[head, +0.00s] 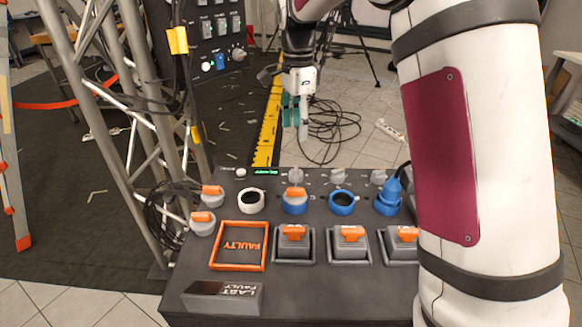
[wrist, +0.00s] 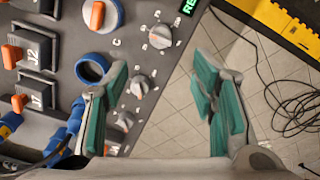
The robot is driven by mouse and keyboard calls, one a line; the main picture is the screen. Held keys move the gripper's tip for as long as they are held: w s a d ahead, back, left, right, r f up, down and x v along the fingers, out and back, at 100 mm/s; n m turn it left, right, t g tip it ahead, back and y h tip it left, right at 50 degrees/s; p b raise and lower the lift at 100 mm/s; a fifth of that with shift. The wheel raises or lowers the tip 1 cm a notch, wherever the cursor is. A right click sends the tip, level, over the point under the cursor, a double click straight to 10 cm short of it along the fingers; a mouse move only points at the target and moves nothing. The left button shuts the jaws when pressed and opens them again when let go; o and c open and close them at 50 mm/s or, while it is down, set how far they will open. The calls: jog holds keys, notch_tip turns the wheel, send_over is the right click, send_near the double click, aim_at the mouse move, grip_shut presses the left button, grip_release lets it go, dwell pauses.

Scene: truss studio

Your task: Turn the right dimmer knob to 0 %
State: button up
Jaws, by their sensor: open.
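The right dimmer knob (head: 378,176) is a small grey knob at the right end of a row of three along the panel's far edge. It shows in the wrist view (wrist: 121,121), beside the left finger. Its setting is too small to read. The middle knob (head: 337,176) and left knob (head: 295,175) are alike; the wrist view shows them at centre (wrist: 140,85) and top (wrist: 160,36). My gripper (head: 295,116) is open and empty, above and beyond the panel's far edge. In the wrist view its green-padded fingers (wrist: 160,100) are wide apart, the right one over floor.
The dark panel (head: 300,309) carries blue and white sockets, orange-handled covers and a FAULTY frame (head: 238,246). A blue plug (head: 389,195) with a cable stands close to the right knob. A truss (head: 115,120) rises at left. Black cables (head: 330,125) lie on the floor beyond.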

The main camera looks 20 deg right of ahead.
aim_at(296, 169)
notch_tip(296, 169, down, 14)
jog(key=shift+r+b, duration=0.1)
jog(key=shift+b, duration=1.15)
jog(key=c, duration=1.1)
